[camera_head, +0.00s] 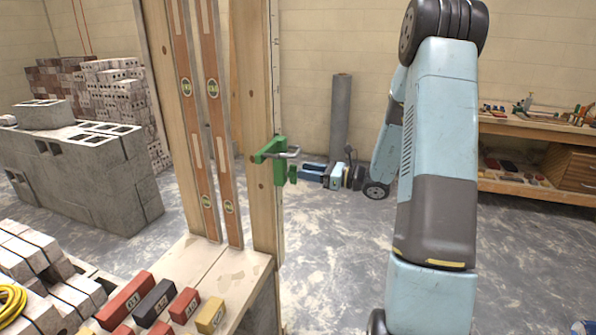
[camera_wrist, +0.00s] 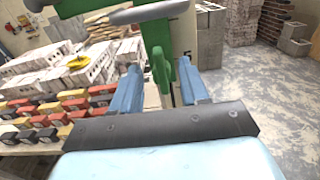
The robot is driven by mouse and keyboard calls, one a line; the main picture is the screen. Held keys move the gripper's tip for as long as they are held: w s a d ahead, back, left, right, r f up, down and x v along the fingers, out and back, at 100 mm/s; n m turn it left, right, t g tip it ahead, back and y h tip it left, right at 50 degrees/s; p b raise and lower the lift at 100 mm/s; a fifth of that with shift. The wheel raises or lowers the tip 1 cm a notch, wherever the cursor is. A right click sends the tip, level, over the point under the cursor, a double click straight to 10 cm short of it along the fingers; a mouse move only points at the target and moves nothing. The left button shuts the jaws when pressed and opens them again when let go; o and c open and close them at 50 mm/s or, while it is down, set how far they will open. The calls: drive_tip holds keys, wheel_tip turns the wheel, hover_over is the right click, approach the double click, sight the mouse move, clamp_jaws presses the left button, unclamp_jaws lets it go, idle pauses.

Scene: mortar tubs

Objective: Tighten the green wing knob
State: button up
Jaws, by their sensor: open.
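A green clamp (camera_head: 279,160) with a grey metal bar is fixed to the wooden post, and its green wing knob (camera_head: 292,174) sticks out on the right side. My gripper (camera_head: 304,172) reaches in from the right, with its blue fingers pointing at the knob and their tips close to it. In the wrist view the green wing knob (camera_wrist: 161,68) appears between the two open fingers of my gripper (camera_wrist: 158,72). I cannot tell whether either finger touches it. The clamp's green body also shows at the top of that view.
The wooden post (camera_head: 265,210) stands beside the knob, with two long levels (camera_head: 213,90) to its left. A bench with several coloured blocks (camera_head: 153,302) is below left. A grey roll (camera_head: 340,115) and a shelf (camera_head: 540,130) stand behind.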

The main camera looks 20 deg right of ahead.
sight(291, 174)
drive_tip(key=shift+x, duration=1.8)
clamp_jaws()
